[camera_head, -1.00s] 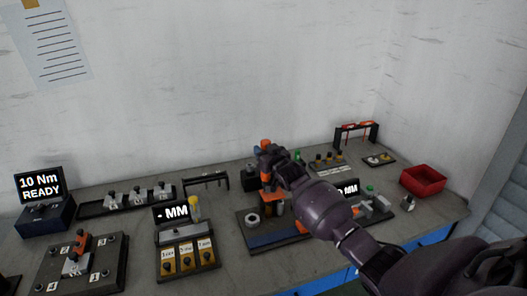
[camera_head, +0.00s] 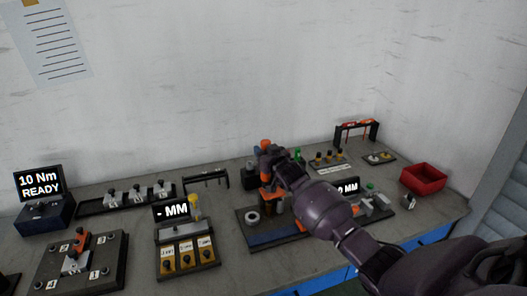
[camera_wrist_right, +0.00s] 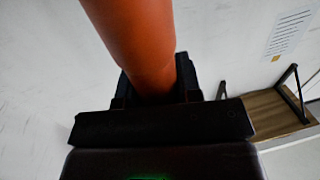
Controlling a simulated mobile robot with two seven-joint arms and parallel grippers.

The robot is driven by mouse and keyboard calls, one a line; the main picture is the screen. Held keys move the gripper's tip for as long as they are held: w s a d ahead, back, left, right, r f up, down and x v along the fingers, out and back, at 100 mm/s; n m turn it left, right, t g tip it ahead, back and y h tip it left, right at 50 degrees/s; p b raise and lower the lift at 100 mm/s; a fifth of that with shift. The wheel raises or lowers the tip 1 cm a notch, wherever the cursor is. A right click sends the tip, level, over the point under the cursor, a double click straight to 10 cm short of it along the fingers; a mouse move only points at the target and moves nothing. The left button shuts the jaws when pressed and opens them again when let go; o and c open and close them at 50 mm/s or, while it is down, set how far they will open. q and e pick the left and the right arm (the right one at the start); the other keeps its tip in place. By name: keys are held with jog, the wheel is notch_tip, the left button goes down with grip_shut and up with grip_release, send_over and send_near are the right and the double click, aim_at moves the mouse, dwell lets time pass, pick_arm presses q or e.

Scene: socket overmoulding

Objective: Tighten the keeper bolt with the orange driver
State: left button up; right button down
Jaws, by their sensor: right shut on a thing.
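The orange driver (camera_head: 265,144) stands roughly upright over the dark fixture (camera_head: 262,240) in the middle of the bench. My right gripper (camera_head: 268,164) is shut on it, with the top of its handle showing above the jaws. In the right wrist view the orange handle (camera_wrist_right: 138,40) rises from between the dark jaws (camera_wrist_right: 157,92). Orange parts also show just below the gripper. I cannot make out the keeper bolt or the driver's tip. My left gripper is not in view.
A torque display reading "10 Nm READY" (camera_head: 40,182) stands at the far left. A numbered plate (camera_head: 108,262) and an "MM" gauge with yellow bins (camera_head: 172,213) stand left of the fixture. A red bin (camera_head: 423,177) and a dark rack (camera_head: 357,131) are at the right.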

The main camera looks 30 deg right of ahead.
aim_at(263, 141)
jog(key=shift+s+f+b, duration=0.1)
jog(key=shift+f+b, duration=0.35)
jog(key=shift+f, duration=0.6)
dwell(1.5)
jog(key=shift+r+p, duration=0.7)
jog(key=shift+r, duration=0.15)
jog(key=shift+r+p, duration=1.5)
jog(key=shift+r, duration=0.55)
